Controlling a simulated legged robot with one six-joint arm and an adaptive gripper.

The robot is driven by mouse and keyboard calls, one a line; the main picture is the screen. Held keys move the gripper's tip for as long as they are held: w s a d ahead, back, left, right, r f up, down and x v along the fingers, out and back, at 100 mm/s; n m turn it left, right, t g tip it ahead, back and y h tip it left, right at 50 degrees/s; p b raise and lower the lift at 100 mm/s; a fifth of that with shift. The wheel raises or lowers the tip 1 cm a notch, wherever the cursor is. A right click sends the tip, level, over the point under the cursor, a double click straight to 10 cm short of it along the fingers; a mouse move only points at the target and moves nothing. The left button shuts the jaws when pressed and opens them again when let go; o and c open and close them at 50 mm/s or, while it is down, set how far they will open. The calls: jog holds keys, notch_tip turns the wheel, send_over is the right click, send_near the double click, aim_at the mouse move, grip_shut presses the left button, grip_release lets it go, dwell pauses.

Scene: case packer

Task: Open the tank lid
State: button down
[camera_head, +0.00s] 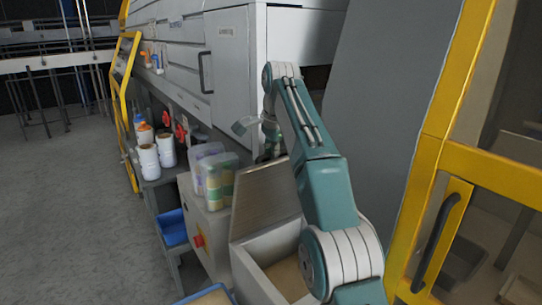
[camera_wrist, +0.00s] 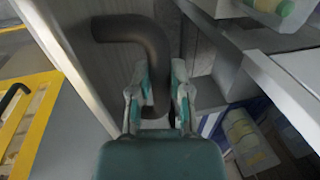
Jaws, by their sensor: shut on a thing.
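The tank (camera_head: 262,278) is a pale box below my arm in the head view, its top open and tan material showing inside. Its lid (camera_head: 268,203) stands raised at the tank's far edge, its inner face towards me. In the wrist view a dark bent handle (camera_wrist: 128,30) runs along the pale lid panel (camera_wrist: 85,55). My gripper (camera_wrist: 158,98) is shut on the handle, with a finger on each side of it.
Clear containers (camera_head: 218,180) with coloured contents stand on a grey cabinet just beyond the lid. White tubs (camera_head: 149,161) and a blue bin (camera_head: 172,228) are farther left. A yellow-framed door (camera_head: 428,200) stands close on the right. The floor at left is free.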

jog(key=c, duration=0.6)
grip_release()
jog(key=shift+s+d+r, duration=0.1)
jog(key=shift+d, duration=0.1)
